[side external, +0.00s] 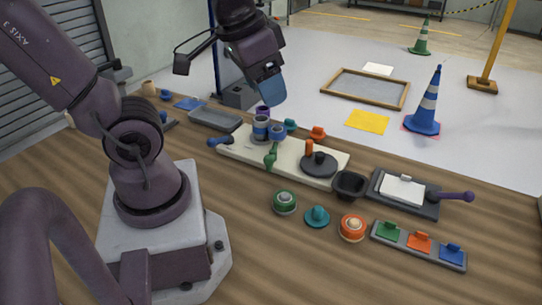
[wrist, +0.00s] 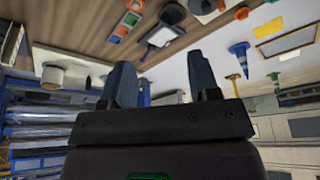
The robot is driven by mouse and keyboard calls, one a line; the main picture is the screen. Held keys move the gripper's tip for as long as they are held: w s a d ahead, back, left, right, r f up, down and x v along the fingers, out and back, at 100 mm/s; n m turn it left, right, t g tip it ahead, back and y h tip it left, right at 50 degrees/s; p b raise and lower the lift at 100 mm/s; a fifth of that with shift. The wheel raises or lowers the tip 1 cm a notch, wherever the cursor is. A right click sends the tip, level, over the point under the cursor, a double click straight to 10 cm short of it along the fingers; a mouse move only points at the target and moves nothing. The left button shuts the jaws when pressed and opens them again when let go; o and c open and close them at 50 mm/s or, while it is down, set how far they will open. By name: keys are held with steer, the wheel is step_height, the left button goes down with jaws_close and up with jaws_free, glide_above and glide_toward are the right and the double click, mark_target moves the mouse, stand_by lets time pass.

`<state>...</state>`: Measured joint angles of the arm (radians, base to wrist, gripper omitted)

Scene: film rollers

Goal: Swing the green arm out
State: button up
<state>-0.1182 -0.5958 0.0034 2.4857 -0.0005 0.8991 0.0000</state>
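The green arm (side external: 271,155) is a short green lever on the front edge of a long cream board (side external: 240,150). It points down toward the front of the table, below two blue-grey rollers (side external: 261,128) that stand on the board. My gripper (side external: 272,100) is above and behind the rollers, apart from the green arm. In the wrist view my gripper's two blue-grey fingers (wrist: 160,68) stand apart with nothing between them. I cannot make out the green arm in the wrist view.
The board also carries a blue handle (side external: 219,141) and a dark disc (side external: 319,166) with an orange knob. A black cup (side external: 350,184), a clipboard tray (side external: 402,192) and green and orange spools stand nearby.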

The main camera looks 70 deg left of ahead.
steer(key=w+a+f+n+g, duration=0.3)
steer(key=a+f, duration=0.4)
steer(key=n+g, duration=0.2)
glide_above(269, 164)
steer(key=s, duration=0.1)
step_height(269, 164, down, 8)
steer(key=shift+w+a+f+t+h, duration=0.3)
steer(key=shift+w+a+f+t, duration=0.1)
steer(key=shift+w+a+f, duration=0.3)
step_height(269, 164, down, 13)
steer(key=shift+r, duration=0.2)
